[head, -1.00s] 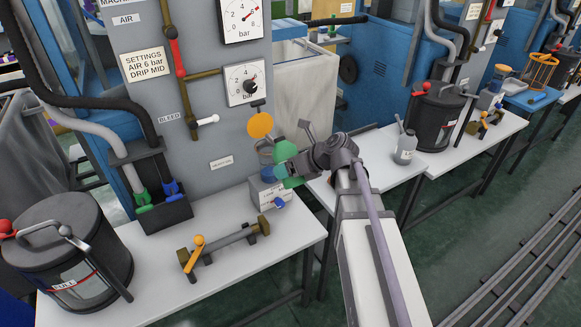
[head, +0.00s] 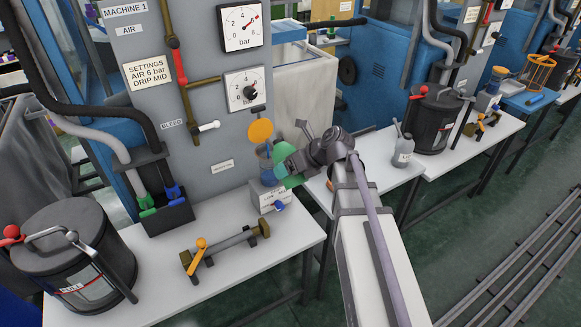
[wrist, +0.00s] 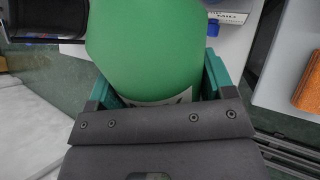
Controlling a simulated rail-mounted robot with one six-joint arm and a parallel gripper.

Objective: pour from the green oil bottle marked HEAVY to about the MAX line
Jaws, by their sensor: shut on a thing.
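The green oil bottle (head: 291,178) is held at the end of my arm over the bench's right end. It looks tilted toward the oiler. My gripper (head: 284,163) is shut on it; in the wrist view the teal fingers (wrist: 160,84) press both sides of the green body (wrist: 148,45). Only an edge of its label shows, so HEAVY cannot be read. The oiler's clear bluish cup (head: 266,168) is just left of the bottle, below a raised orange lid (head: 260,131). The bottle's mouth, any oil stream, the level and the MAX line cannot be made out.
A grey box with a label (head: 268,197) and blue knob stands under the cup. The machine panel (head: 190,110) with gauges is behind. A brass bar with an orange lever (head: 201,244) and a dark drum (head: 75,255) are left on the bench (head: 235,275). A grey can (head: 404,150) stands right.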

